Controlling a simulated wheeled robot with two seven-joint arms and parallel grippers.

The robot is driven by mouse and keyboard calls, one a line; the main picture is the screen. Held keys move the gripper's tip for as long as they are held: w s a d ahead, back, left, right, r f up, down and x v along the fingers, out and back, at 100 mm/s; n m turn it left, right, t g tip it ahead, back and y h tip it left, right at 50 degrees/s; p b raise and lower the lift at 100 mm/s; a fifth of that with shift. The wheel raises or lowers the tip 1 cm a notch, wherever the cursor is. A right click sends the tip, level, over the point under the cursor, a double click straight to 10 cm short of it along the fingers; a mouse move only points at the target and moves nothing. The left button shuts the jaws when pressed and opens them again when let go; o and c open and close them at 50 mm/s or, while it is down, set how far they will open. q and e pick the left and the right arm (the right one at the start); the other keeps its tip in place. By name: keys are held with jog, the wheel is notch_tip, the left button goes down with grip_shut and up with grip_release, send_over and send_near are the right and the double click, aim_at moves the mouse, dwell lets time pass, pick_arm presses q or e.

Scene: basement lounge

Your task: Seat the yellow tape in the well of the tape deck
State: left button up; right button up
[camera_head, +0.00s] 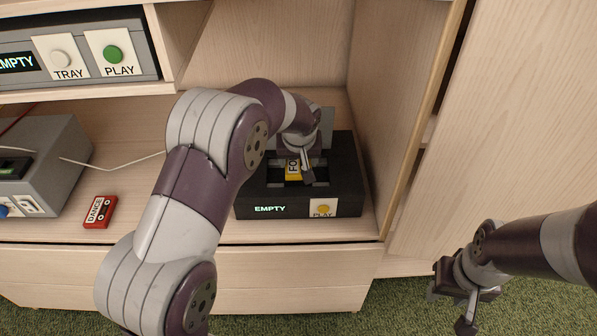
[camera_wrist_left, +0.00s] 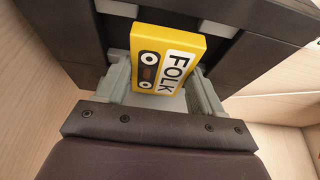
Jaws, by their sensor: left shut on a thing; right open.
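The yellow tape (camera_head: 292,170), labelled FOLK, is over the well area of the black tape deck (camera_head: 346,178), partly hidden by my left gripper (camera_head: 302,172). My left gripper is shut on the tape; in the left wrist view the tape (camera_wrist_left: 165,60) stands between its grey fingers. The dark deck (camera_wrist_left: 262,45) lies close behind the tape there. I cannot tell whether the tape touches the well. The deck's display reads EMPTY. My right gripper (camera_head: 464,308) is open and empty, low at the right, away from the deck.
A red DANCE tape (camera_head: 100,212) lies on the shelf (camera_head: 165,228) at the left. A grey device (camera_head: 52,160) with a cable stands further left. Another player (camera_head: 90,52) with TRAY and PLAY buttons is above. The cabinet wall (camera_head: 393,110) rises close to the deck's right.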

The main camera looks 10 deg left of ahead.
aim_at(298, 166)
pick_arm(q)
notch_tip(298, 166, down, 4)
jog(key=shift+w+f+b, duration=0.1)
jog(key=shift+b, duration=0.55)
jog(key=shift+f, duration=0.1)
jog(key=o, duration=1.1)
jog(key=shift+c, duration=0.2)
jog(key=p+v, duration=0.3)
jog(key=v, duration=0.9)
jog(key=s+a+f+m+g+h, duration=0.1)
jog(key=s+a+f+m, duration=0.15)
jog(key=s, duration=0.85)
jog(key=s+a+f+m+g, duration=0.1)
jog(key=s+f+g, duration=0.15)
jog(key=s, duration=0.85)
notch_tip(298, 166, up, 26)
jog(key=p, duration=2.6)
jog(key=shift+t, duration=0.35)
